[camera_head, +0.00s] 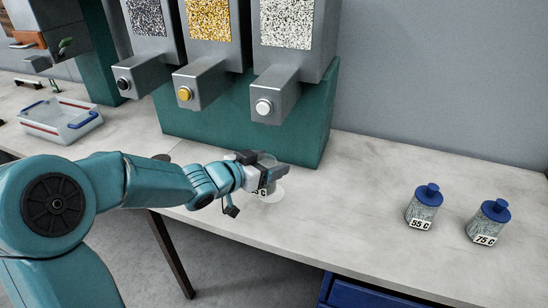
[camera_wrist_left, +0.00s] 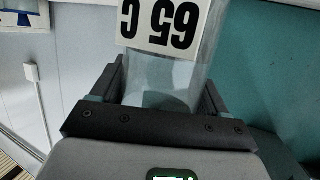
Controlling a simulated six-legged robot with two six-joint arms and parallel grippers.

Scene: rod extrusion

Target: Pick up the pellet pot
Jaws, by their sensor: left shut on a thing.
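The pellet pot is a clear pot with a white "65 C" label (camera_wrist_left: 160,25), which reads upside down in the left wrist view. Its clear wall (camera_wrist_left: 165,75) shows between the two dark fingers of my left gripper (camera_wrist_left: 160,92). In the head view my left gripper (camera_head: 266,172) is shut on the pot, in front of the teal dispenser base. Part of the pot's label (camera_head: 261,191) shows below the fingers; most of the pot is hidden. I cannot tell whether its bottom touches the bench. My right gripper is not in view.
Two blue-lidded pots, "55 C" (camera_head: 424,207) and "75 C" (camera_head: 489,222), stand on the bench at right. Dispensers with black, yellow (camera_head: 209,85) and white (camera_head: 277,97) knobs overhang the bench. A clear tray (camera_head: 62,118) sits at left. The bench between gripper and lidded pots is clear.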

